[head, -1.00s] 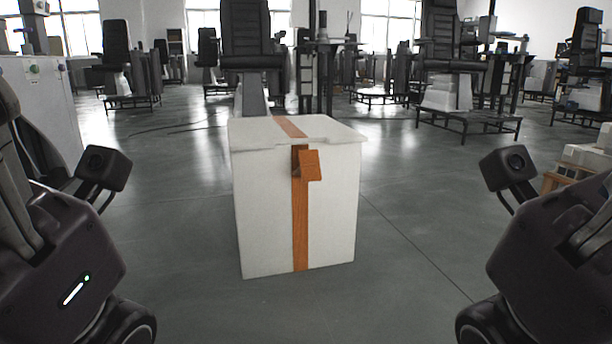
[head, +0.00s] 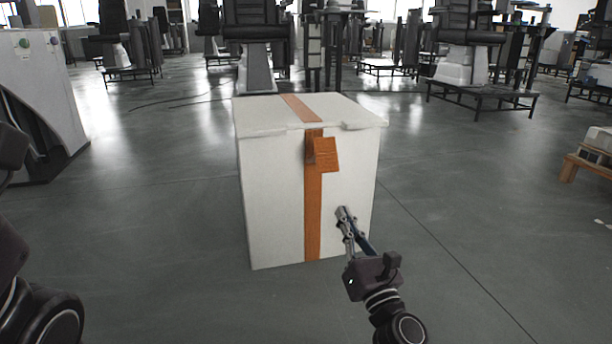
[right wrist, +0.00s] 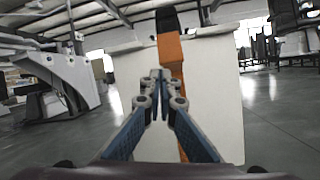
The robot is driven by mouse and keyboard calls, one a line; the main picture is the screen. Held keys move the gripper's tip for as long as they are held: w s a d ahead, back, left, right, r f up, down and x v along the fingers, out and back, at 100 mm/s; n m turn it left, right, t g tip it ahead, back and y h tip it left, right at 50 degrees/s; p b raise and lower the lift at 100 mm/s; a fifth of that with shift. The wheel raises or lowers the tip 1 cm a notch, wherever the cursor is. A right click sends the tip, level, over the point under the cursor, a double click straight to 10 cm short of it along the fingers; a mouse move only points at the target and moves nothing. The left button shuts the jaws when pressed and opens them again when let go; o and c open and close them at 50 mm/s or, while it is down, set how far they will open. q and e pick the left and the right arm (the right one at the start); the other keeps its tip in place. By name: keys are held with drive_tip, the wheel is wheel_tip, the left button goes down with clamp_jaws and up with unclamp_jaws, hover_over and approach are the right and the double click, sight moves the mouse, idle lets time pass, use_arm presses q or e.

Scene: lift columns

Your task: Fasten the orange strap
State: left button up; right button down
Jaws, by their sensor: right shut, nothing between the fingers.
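A white box (head: 274,200) with a lid stands on the floor ahead of me. An orange strap (head: 313,215) runs over its lid and down its front face. A loose orange flap (head: 326,155) sticks out from the strap just below the lid. My right gripper (head: 342,213) is shut and empty, in front of the box's lower right front, below and right of the flap. In the right wrist view, the shut fingers (right wrist: 160,76) point at the box front, and the orange flap (right wrist: 170,48) shows just above them. My left gripper's fingers are out of view.
A white and black unit (head: 40,90) stands at the left. A wooden pallet (head: 588,163) with white blocks is at the right edge. Several black chairs on columns (head: 462,45) stand behind. The floor around the box is clear.

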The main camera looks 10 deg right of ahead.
wheel_tip(320, 180, down, 4)
drive_tip(key=w+d+n+h, duration=0.1)
drive_tip(key=d+n, duration=0.1)
approach(321, 166)
drive_tip(key=w+d+f, duration=0.2)
drive_tip(key=w+f, duration=0.2)
drive_tip(key=shift+g, duration=0.3)
drive_tip(key=shift+w+a+r+p, duration=0.1)
drive_tip(key=shift+w+r+p, duration=0.2)
drive_tip(key=shift+r, duration=0.3)
drive_tip(key=shift+w+r+p, duration=0.25)
drive_tip(key=shift+r+p, duration=0.1)
drive_tip(key=shift+r, duration=0.3)
drive_tip(key=shift+w+r+p, duration=0.3)
drive_tip(key=shift+r, duration=0.3)
